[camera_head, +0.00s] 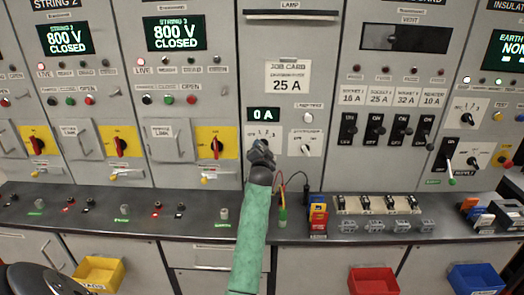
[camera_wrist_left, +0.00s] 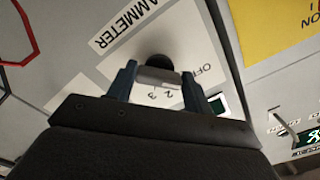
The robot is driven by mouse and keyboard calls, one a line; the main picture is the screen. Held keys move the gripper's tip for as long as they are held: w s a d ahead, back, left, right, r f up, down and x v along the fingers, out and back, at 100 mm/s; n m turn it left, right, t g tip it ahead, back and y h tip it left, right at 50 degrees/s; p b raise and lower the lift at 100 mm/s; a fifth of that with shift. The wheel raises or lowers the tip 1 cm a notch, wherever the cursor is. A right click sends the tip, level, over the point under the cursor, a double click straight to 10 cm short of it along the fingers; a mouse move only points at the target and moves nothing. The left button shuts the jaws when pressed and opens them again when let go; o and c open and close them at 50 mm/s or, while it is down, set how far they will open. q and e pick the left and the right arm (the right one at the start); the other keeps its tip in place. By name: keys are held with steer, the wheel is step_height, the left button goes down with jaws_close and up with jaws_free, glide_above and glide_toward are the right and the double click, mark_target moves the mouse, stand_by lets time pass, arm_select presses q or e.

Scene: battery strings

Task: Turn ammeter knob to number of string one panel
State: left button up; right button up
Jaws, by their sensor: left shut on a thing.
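My left gripper (camera_head: 262,148) reaches up to the ammeter panel in the middle, below the green-lit display (camera_head: 263,114) that reads 0 A. It hides most of the ammeter knob in the head view. In the left wrist view the gripper's two fingers (camera_wrist_left: 157,86) are shut on the dark ammeter knob (camera_wrist_left: 158,62). Which mark the knob points to cannot be told. String 2 (camera_head: 63,38) and String 3 (camera_head: 174,33) displays both read 800 V CLOSED. No String 1 panel shows. My right gripper is not in view.
A job card (camera_head: 288,77) reading 25 A hangs above the ammeter. Another small dial (camera_head: 307,143) is close on the right. Yellow-backed red switches (camera_head: 217,143) are on the left. The grey bench (camera_head: 150,228) below holds connectors, cables and small coloured blocks.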

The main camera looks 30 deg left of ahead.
arm_select(q)
steer(key=m, duration=0.3)
steer(key=shift+r+p, duration=0.1)
steer(key=shift+p, duration=0.3)
steer(key=shift+m+p, duration=0.3)
steer(key=shift+m, duration=0.9)
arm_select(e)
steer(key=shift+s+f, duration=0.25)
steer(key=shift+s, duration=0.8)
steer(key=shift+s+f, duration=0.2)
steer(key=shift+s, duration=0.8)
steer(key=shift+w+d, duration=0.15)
arm_select(q)
steer(key=o, duration=1)
steer(key=b+v, duration=0.3)
steer(key=v, duration=0.4)
steer(key=shift+s+d, duration=0.15)
steer(key=shift+s, duration=0.2)
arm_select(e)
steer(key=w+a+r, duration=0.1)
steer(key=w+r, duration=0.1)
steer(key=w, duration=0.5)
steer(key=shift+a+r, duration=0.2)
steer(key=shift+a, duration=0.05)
